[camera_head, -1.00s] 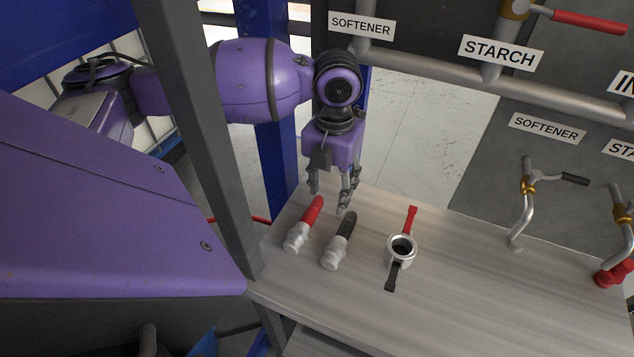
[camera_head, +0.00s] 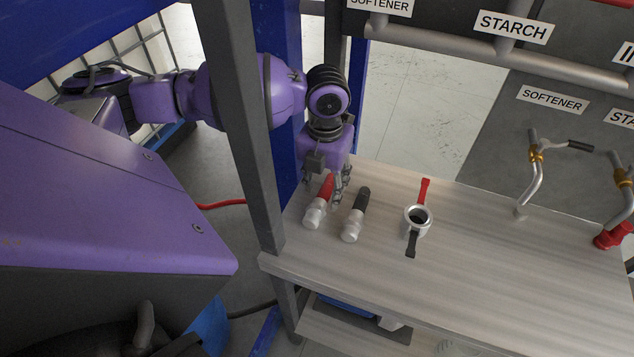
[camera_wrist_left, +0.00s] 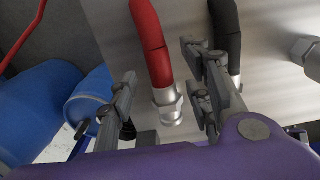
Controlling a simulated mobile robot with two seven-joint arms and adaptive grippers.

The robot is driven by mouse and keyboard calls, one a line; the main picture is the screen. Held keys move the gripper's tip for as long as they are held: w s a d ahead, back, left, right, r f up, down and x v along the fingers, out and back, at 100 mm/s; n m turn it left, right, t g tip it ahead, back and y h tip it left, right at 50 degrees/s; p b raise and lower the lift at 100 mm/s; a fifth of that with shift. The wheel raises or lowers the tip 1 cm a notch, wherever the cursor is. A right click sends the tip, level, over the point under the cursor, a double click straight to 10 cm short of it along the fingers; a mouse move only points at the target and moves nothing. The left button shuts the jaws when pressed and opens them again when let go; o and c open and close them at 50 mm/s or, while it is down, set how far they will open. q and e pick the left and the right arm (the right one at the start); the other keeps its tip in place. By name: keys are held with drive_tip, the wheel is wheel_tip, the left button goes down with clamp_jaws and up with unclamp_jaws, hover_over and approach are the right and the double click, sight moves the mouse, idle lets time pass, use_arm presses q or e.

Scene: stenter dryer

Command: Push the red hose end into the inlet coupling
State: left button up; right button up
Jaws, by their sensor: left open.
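The red hose end (camera_head: 315,214), a red grip with a pale metal fitting, lies on the bench near its left edge. It also shows in the left wrist view (camera_wrist_left: 151,45). My left gripper (camera_head: 322,189) is open and points down over the red part, its fingers low and close to it. In the left wrist view the fingers (camera_wrist_left: 160,76) are on either side of the red hose end, not closed on it. A metal ring coupling (camera_head: 417,220) with a red and a black lever sits on the bench to the right. Whether it is the inlet coupling is unclear. My right gripper is not seen.
A black hose end (camera_head: 354,218) lies just right of the red one, close to my finger. A grey post (camera_head: 250,140) stands by the bench's left edge. Bent pipes (camera_head: 533,180) and a red fitting (camera_head: 612,236) stand at the right. The bench's front middle is clear.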

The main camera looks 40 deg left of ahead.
use_arm(q)
wheel_tip(320, 180, down, 2)
drive_tip(key=shift+f, duration=0.1)
clamp_jaws()
idle(0.4)
